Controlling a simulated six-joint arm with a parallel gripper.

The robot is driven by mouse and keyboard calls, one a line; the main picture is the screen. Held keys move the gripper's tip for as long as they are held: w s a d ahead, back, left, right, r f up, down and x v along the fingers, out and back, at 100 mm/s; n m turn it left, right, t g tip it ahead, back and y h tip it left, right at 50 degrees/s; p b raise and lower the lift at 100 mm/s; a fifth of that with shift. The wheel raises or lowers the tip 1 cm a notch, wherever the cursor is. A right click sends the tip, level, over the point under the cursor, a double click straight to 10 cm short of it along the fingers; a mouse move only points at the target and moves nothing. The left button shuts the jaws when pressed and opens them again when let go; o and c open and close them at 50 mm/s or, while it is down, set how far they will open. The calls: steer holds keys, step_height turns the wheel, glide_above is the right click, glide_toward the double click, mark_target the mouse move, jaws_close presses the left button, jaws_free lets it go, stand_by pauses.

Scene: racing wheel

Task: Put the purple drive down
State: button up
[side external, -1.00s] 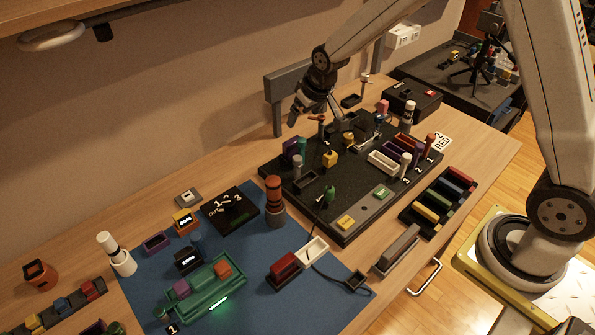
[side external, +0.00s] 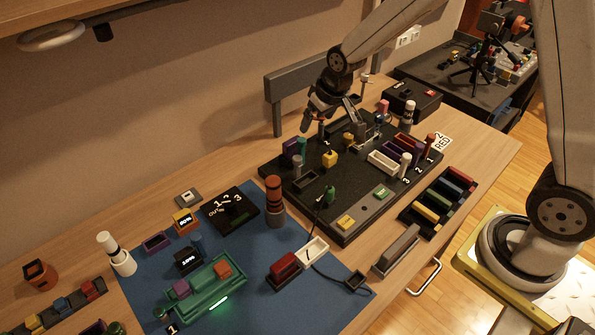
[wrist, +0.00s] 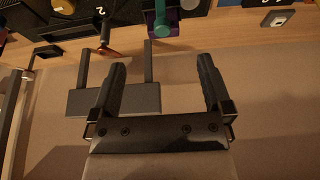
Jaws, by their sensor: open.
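My gripper (side external: 330,118) is open above the back edge of the black board, with nothing between its fingers. In the wrist view the open fingers (wrist: 161,66) point towards the board's edge. An upright purple block (side external: 291,148) stands at the board's left back, beside a teal peg (side external: 302,146). Both also show at the top of the wrist view, the purple block (wrist: 172,18) partly behind the teal peg (wrist: 161,24). Another purple block (side external: 181,289) sits in the green tray (side external: 215,290) on the blue mat. I cannot tell which is the drive.
The black board (side external: 330,215) is crowded with pegs, blocks and trays. A grey raised bar (side external: 290,78) stands behind it near my gripper. A black box (side external: 412,98) is at the back right. The wooden table left of the grey bar is clear.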

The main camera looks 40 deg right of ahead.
steer(key=s+g, duration=0.1)
steer(key=s, duration=1.7)
steer(key=shift+d+g, duration=0.2)
steer(key=shift+g, duration=0.1)
